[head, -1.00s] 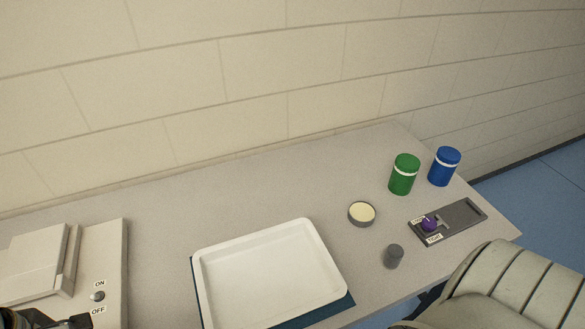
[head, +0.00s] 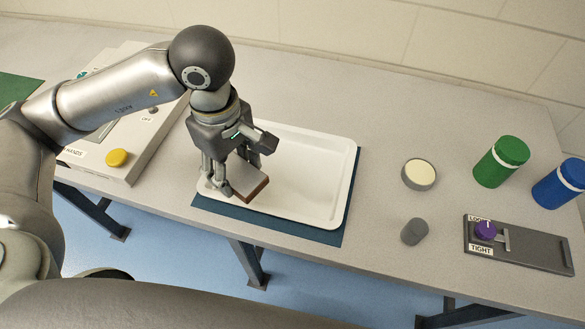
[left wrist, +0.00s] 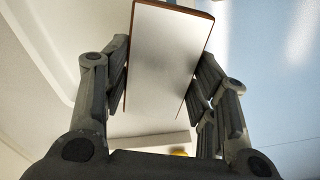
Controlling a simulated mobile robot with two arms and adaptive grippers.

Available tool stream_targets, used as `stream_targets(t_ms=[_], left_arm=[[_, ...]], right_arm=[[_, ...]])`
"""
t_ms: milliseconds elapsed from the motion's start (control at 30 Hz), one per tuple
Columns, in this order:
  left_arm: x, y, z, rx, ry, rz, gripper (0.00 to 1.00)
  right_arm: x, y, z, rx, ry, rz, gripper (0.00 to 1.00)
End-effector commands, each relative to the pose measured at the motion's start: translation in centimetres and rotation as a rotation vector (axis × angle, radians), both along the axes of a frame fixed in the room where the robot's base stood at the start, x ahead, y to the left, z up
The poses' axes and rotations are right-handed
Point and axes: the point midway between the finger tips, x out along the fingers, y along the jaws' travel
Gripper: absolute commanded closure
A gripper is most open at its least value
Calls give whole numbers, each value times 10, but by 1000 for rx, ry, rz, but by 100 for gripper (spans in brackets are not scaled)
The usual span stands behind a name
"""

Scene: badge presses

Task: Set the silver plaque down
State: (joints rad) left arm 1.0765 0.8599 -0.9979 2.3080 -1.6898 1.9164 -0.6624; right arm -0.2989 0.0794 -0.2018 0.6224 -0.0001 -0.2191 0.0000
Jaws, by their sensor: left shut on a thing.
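The silver plaque (head: 249,183) has a pale silver face and reddish-brown edges. My left gripper (head: 232,180) is shut on it, with a finger along each long side in the left wrist view, where the plaque's face (left wrist: 165,70) shows large between the fingers. In the head view the plaque is over the front left part of the white tray (head: 335,165), tilted. I cannot tell whether it touches the tray. My right gripper is not in view.
The tray lies on a dark blue mat (head: 300,234). A press with a yellow button (head: 116,158) stands left. To the right are a round cream-topped tin (head: 419,174), a grey cylinder (head: 414,232), a green jar (head: 500,162), a blue jar (head: 560,185) and a purple-knobbed gauge (head: 530,247).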

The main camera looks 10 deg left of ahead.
Motion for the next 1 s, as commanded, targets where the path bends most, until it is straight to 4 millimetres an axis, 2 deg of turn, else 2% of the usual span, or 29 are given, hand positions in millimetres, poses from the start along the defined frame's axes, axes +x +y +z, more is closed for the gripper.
stream_targets(t_ms=[100,267,400,500,767,1000], left_arm=[[26,-15,-9,-1,4,0,74],[57,-31,-26,-1,4,0,74],[76,-41,-55,0,5,1,74],[87,-46,-70,0,3,0,74],[98,-51,-85,0,2,0,74],[99,-52,-114,0,3,1,74]], right_arm=[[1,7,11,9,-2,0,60],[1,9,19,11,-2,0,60],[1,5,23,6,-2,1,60],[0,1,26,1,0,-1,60],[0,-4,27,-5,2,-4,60],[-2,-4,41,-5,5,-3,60]])
